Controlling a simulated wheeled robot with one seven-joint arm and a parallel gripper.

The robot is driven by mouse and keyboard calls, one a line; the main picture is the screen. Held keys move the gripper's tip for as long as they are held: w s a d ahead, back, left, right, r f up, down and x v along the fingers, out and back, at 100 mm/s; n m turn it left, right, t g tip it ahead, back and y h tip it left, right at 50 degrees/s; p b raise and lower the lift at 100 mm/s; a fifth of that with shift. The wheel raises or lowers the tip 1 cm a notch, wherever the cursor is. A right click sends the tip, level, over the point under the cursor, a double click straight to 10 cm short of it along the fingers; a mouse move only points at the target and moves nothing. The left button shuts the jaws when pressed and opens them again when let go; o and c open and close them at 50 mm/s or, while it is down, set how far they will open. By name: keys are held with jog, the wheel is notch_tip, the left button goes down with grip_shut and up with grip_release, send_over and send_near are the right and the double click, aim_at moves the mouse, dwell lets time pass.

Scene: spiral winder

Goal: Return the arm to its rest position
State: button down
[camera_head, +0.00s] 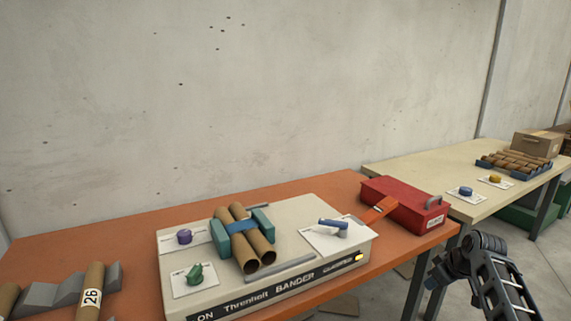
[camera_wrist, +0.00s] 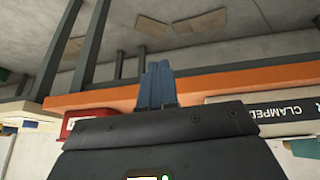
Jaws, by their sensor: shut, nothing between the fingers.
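My gripper (camera_wrist: 158,84) shows in the wrist view, its two blue fingers together with nothing between them. It is apart from the bench, with the orange bench edge (camera_wrist: 220,84) and floor behind it. In the head view my dark arm is at the lower right, beside the right end of the orange bench (camera_head: 75,248); the fingers cannot be made out there. The cream bander machine (camera_head: 300,212) stands on that bench. Two brown cardboard tubes (camera_head: 261,258) lie on it between teal clamp blocks (camera_head: 263,219), with a blue band (camera_head: 241,228) around them.
A red toolbox (camera_head: 400,203) sits at the orange bench's right end. A cream table (camera_head: 430,165) at the back right holds a tray of tubes (camera_head: 513,161) and a cardboard box (camera_head: 537,144). A grey grooved rack (camera_head: 60,290) with tubes is at lower left.

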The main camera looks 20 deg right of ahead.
jog(key=s+a+f+t, duration=0.1)
jog(key=s+a+f, duration=0.2)
jog(key=a, duration=0.4)
jog(key=s+a+f+m+t, duration=0.15)
jog(key=a+f, duration=0.25)
jog(key=a, duration=0.4)
jog(key=s+a+f+n, duration=0.1)
jog(key=s+a+f, duration=0.2)
jog(key=a, duration=0.4)
jog(key=s+a+r+t+h, duration=0.1)
jog(key=s+a+r+t, duration=0.1)
jog(key=s+a, duration=1)
jog(key=s+a+r+t, duration=0.2)
jog(key=s+r, duration=0.8)
jog(key=r, duration=0.2)
jog(key=s+a+r+t+y, duration=0.1)
jog(key=s+a+r+t, duration=0.2)
jog(key=s+r, duration=0.8)
jog(key=shift+s+a+r+y, duration=0.15)
jog(key=shift+s+r+y, duration=0.05)
jog(key=shift+r+y, duration=0.15)
